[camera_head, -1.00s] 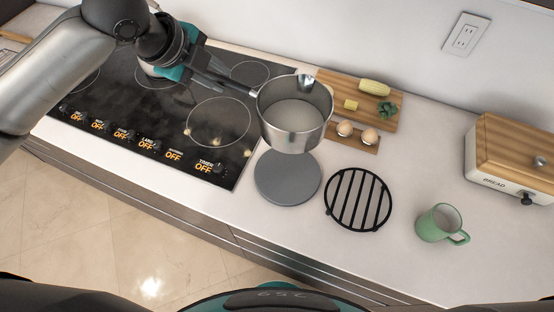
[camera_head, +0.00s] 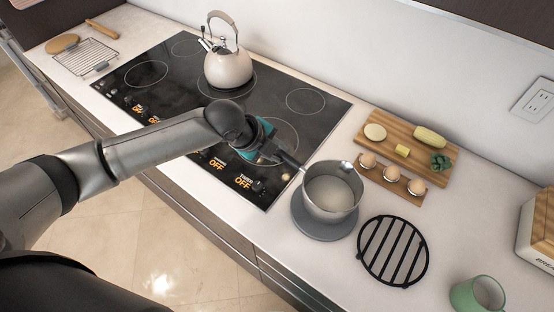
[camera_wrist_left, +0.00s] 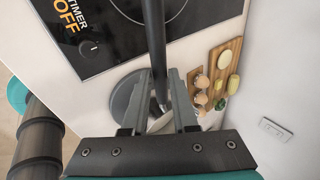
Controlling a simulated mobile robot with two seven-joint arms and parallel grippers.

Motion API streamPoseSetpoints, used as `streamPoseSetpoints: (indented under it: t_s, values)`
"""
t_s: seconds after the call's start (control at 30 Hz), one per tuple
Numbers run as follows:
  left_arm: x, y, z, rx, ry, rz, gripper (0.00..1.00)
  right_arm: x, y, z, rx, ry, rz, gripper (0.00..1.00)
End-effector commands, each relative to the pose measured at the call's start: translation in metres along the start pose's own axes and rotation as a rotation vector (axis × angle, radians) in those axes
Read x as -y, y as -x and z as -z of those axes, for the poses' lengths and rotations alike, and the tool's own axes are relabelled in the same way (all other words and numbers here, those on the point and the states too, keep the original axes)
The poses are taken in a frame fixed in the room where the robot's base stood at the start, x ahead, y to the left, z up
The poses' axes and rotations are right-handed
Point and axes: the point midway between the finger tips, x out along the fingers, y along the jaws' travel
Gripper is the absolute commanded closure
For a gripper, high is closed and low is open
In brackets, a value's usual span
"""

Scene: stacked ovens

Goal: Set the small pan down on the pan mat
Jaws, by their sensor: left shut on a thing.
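The small pan (camera_head: 332,192), a steel saucepan with a dark handle, is over the round grey pan mat (camera_head: 313,229) on the counter. It looks upright and covers most of the mat; I cannot tell whether its base touches. My left gripper (camera_head: 277,153) is shut on the pan's handle, to the left of the pan. In the left wrist view the handle (camera_wrist_left: 155,45) runs between the fingers, and part of the mat (camera_wrist_left: 124,98) shows to the left. The pan body is mostly hidden there. My right gripper is not in view.
A black round trivet (camera_head: 392,250) lies right of the mat, with a green mug (camera_head: 478,293) beyond. Eggs (camera_head: 391,173) and a cutting board (camera_head: 409,139) are behind. A kettle (camera_head: 228,67) stands on the cooktop (camera_head: 190,110). The counter's front edge is close to the mat.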

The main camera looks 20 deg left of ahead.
Motion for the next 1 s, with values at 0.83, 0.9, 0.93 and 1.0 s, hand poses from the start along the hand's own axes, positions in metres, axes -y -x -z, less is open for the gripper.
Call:
streamPoseSetpoints:
  t_s: [0.83,0.9,0.93,1.0]
  values:
    - [-0.020,-0.031,-0.002,0.000,0.000,-0.003,0.43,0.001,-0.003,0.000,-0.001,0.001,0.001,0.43]
    - [-0.020,-0.031,-0.002,0.000,0.000,-0.003,0.43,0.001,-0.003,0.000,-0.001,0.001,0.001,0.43]
    - [-0.020,-0.031,-0.002,0.000,0.000,-0.003,0.43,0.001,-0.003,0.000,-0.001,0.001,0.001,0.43]
    - [-0.020,-0.030,-0.002,0.000,0.000,-0.003,0.43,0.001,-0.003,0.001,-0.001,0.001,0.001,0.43]
